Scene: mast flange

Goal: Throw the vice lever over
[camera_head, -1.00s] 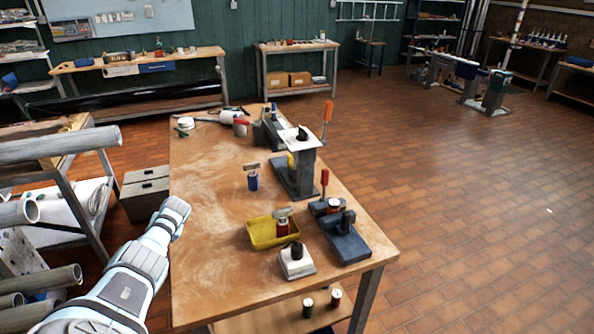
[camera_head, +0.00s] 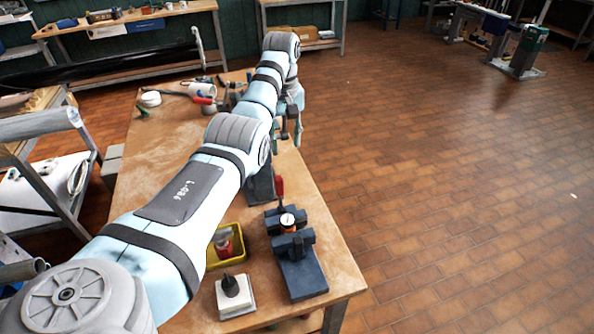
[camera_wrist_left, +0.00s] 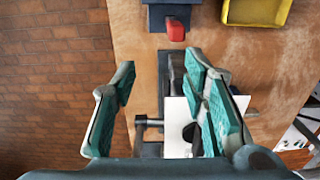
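A dark blue vice-like fixture (camera_head: 300,265) stands at the table's front right, with a round dial on it. A red lever handle (camera_head: 279,186) stands upright at its back; a red handle also shows at the top of the left wrist view (camera_wrist_left: 175,30). My left gripper (camera_head: 290,125) is over the table behind this fixture, partly hidden by my arm. In the left wrist view its teal-padded fingers (camera_wrist_left: 165,100) are wide apart. Between and below them show a white plate (camera_wrist_left: 178,138) and a dark base. I cannot tell whether the fingers touch anything. My right gripper is not in view.
A yellow tray (camera_head: 238,255) holding a red-bodied item and a white block (camera_head: 235,298) with a black knob stand at the table's front. Tools and a white roll (camera_head: 150,98) lie at the back left. Open tiled floor lies right of the table.

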